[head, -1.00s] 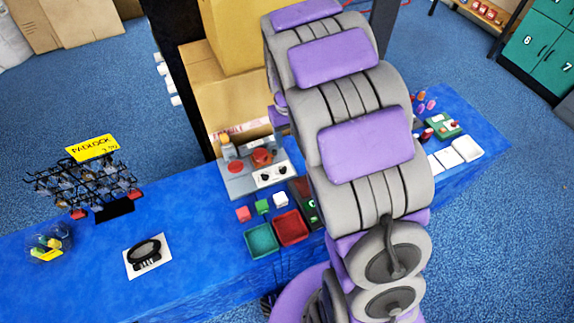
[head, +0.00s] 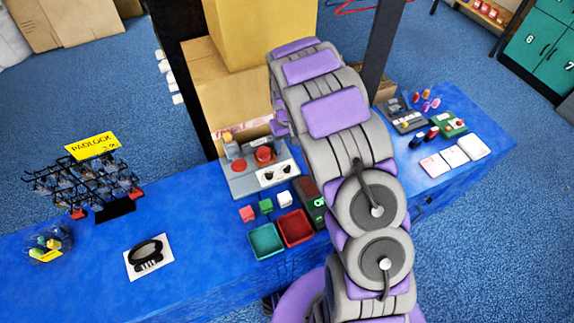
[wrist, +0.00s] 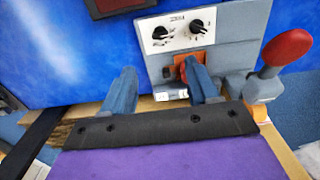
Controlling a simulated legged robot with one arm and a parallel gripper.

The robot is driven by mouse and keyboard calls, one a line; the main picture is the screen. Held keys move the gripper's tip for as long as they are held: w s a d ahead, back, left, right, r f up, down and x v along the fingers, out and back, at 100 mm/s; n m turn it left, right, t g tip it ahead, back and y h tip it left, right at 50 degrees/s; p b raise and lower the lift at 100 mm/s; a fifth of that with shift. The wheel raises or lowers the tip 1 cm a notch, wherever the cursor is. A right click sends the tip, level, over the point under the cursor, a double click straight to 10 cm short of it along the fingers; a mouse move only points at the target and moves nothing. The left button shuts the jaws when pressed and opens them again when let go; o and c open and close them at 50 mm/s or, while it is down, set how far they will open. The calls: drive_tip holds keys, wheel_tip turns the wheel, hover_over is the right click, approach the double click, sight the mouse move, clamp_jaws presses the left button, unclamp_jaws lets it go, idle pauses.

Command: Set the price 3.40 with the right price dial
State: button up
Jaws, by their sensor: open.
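The grey machine (head: 240,184) stands on the blue bench. Its white panel (head: 279,174) carries two black-and-white dials. The wrist view shows the panel turned around, so the right dial (head: 284,169) appears there as the left one (wrist: 160,35), and the other dial (head: 267,176) as the right one (wrist: 197,27). Their exact settings are too small to read. The right finger partly covers an orange-red part (wrist: 179,70). The head view hides the fingers behind my arm.
A lever with a red knob (wrist: 288,47) rises beside the gripper. Red and green trays (head: 295,228) and small blocks lie before the machine. Cartons (head: 215,92) are stacked behind.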

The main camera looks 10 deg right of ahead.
sight(287, 169)
wheel_tip(287, 169, down, 13)
drive_tip(key=shift+b, duration=1.25)
drive_tip(key=c, duration=1)
